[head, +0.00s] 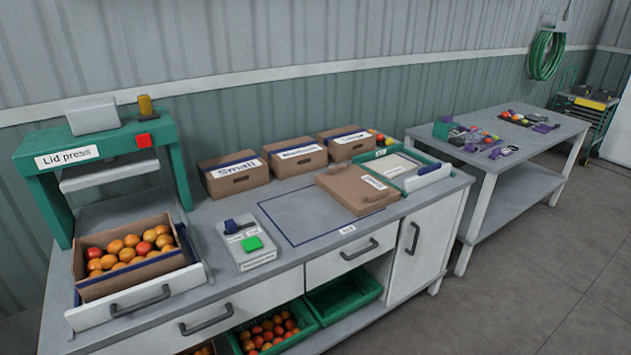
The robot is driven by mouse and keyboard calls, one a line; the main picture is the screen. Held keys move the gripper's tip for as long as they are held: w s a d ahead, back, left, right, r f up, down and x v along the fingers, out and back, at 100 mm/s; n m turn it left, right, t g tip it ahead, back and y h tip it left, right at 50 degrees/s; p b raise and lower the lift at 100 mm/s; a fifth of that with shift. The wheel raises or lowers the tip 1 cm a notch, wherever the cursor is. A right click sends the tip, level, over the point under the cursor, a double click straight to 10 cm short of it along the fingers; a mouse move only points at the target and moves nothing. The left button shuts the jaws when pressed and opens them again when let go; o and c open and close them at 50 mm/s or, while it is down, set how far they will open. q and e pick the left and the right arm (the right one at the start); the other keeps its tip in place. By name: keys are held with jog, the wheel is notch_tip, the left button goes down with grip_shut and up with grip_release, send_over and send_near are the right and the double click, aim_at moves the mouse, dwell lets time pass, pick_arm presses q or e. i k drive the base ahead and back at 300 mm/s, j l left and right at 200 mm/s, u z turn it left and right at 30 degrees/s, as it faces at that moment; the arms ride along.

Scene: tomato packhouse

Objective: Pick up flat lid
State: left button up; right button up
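A flat brown cardboard piece (345,192), which looks like the flat lid, lies on the grey workbench (290,262). It has a cut-out at its front edge and a white label at its right side. Neither of my grippers is in view.
A green lid press (110,140) stands at the left, with an open box of tomatoes (100,290) in it. Closed boxes, one labelled Small (233,180), line the back. A device with a green button (252,244) sits left of the clear square. Another table (540,140) stands right.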

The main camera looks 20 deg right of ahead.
aim_at(358, 191)
jog(key=i+l+u, duration=0.2)
jog(key=l+u, duration=0.2)
jog(key=l, duration=0.55)
jog(key=l+u, duration=0.4)
jog(key=l, duration=0.55)
